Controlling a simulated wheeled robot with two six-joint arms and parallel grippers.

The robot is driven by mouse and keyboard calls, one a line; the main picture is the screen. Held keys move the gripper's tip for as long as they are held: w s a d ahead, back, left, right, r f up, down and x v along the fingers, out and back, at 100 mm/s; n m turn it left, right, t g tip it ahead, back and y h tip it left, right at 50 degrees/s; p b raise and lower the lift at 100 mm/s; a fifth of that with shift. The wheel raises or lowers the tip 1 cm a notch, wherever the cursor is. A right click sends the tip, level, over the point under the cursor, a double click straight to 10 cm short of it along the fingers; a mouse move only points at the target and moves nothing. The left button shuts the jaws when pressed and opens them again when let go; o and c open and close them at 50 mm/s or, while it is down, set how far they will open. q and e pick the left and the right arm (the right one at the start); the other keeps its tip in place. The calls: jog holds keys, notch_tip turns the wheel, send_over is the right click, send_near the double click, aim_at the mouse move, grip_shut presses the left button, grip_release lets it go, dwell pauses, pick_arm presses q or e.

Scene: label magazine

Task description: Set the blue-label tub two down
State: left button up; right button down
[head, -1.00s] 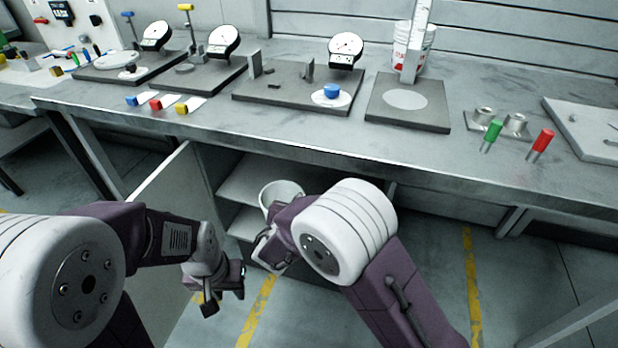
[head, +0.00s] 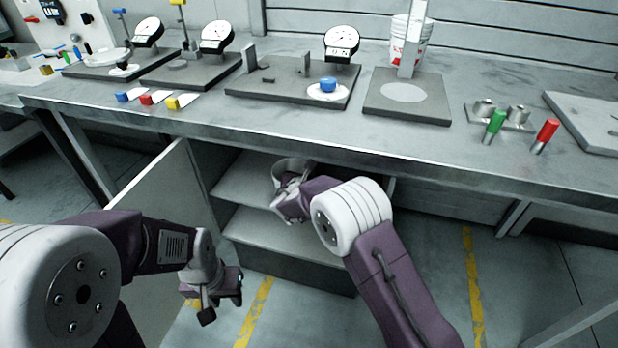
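No blue label shows on the visible part of the tub. Whether its base touches the shelf is hidden. A lower shelf (head: 262,236) is below and looks empty where it shows. My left gripper (head: 218,303) hangs low in front of the cabinet door, open and empty.
The cabinet door (head: 165,205) stands open at the left. The bench (head: 300,130) above carries dial gauges on dark plates, coloured blocks, a white bucket (head: 408,45), and green (head: 495,122) and red (head: 546,132) handled pieces. Floor to the right of the cabinet is clear.

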jog(key=c, duration=1.5)
grip_release()
jog(key=shift+s+r, duration=0.1)
jog(key=shift+s, duration=0.05)
jog(key=shift+s+a+r, duration=0.15)
jog(key=shift+s+r, duration=0.05)
jog(key=shift+s, duration=0.1)
jog(key=p+v, duration=0.3)
jog(key=v, duration=0.8)
jog(key=shift+s, duration=0.1)
